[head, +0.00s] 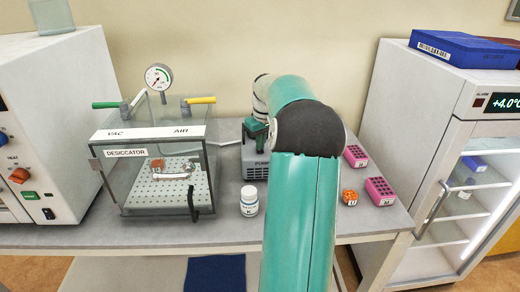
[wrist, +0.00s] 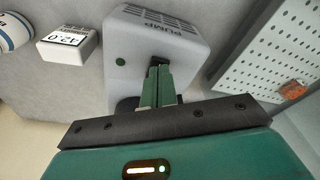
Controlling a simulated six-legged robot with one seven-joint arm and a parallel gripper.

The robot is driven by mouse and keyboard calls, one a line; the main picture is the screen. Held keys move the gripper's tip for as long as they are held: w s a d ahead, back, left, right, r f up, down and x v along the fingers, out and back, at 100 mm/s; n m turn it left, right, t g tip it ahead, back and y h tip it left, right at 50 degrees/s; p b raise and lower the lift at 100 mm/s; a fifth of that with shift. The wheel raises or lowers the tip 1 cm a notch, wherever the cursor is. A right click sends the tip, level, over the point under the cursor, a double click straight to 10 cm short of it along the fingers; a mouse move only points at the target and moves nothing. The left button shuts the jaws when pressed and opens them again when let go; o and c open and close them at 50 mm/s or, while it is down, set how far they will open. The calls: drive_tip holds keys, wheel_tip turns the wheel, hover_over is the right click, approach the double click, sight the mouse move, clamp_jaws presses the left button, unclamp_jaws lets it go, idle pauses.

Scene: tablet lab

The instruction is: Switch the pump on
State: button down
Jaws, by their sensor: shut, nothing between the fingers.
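The pump is a grey box marked PUMP, behind my arm on the bench in the head view (head: 258,172); it fills the upper middle of the wrist view (wrist: 160,35). A small round green spot (wrist: 120,61) shows on its face. My gripper (wrist: 160,72) is shut and empty, its green fingers pointing at the pump's front face. A dark part of the pump shows just by the fingertips; whether they touch it I cannot tell. The fingers hide part of that face, and I cannot make out the switch position. In the head view my gripper (head: 255,128) is at the pump.
Left of the pump stands the clear desiccator (head: 122,185) with a gauge (head: 158,77), green handle (head: 106,105) and yellow handle (head: 202,100). A white bottle (head: 249,200) stands in front. A white display block (wrist: 70,45) reads 42.0. Pink racks (head: 380,191) lie right.

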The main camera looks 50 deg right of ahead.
drive_tip(key=shift+f, duration=0.35)
drive_tip(key=shift+r, duration=3.5)
